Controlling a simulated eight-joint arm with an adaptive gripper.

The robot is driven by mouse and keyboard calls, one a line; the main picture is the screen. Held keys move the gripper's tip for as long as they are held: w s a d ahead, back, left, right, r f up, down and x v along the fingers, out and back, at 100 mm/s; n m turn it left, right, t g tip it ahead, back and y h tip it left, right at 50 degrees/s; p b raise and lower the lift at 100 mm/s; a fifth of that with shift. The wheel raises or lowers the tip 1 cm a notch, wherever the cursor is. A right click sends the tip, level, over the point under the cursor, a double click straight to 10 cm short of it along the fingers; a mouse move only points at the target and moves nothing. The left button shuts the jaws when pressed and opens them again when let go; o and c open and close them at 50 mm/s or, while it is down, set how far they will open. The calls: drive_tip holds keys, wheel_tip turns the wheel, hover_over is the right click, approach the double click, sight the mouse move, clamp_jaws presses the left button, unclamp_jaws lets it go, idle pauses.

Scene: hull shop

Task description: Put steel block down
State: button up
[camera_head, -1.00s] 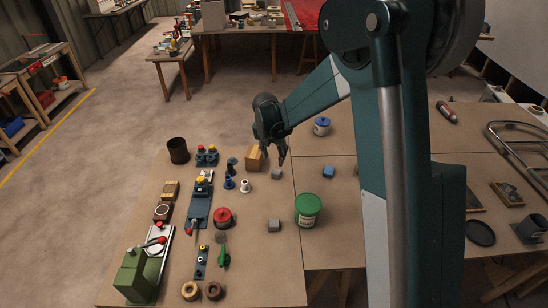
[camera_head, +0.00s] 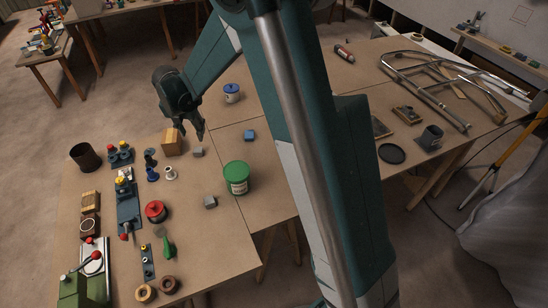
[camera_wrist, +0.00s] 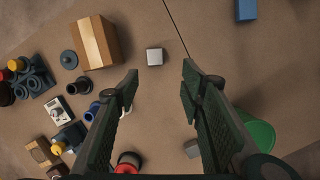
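A small silver-grey steel block (camera_head: 198,152) sits on the table beside a wooden block (camera_head: 172,142). In the wrist view the steel block (camera_wrist: 155,56) lies just beyond the fingertips, near the dark table seam. A second, similar grey block (camera_head: 210,202) lies nearer the front and is partly behind my right finger in the wrist view (camera_wrist: 192,149). I cannot tell by looks alone which one the task means. My gripper (camera_head: 193,127) is above the table, just behind the first block. In the wrist view its fingers (camera_wrist: 160,68) are spread apart with nothing between them.
A green-lidded tub (camera_head: 236,178), a blue block (camera_head: 249,134) and a blue-lidded pot (camera_head: 232,93) stand to the right. A red-lidded tin (camera_head: 155,211) and several fixtures crowd the left. The tabletop between the grey blocks is bare.

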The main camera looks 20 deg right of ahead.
drive_tip(key=s+d+r+m+t, duration=0.1)
drive_tip(key=s+d+r+m, duration=0.55)
drive_tip(key=s+r, duration=0.25)
drive_tip(key=s+d+r+m+t, duration=0.1)
drive_tip(key=s+d+r+m, duration=0.4)
drive_tip(key=s+r+m, duration=0.35)
drive_tip(key=s+d+m+t, duration=0.1)
drive_tip(key=s+d+m, duration=0.2)
drive_tip(key=s+m, duration=0.4)
drive_tip(key=s+d+r+m+t+y, duration=0.1)
drive_tip(key=s+d+m, duration=0.2)
drive_tip(key=s+m, duration=0.5)
drive_tip(key=shift+s+d, duration=0.4)
drive_tip(key=shift+s, duration=4.7)
drive_tip(key=shift+o, duration=0.2)
drive_tip(key=shift+r, duration=0.1)
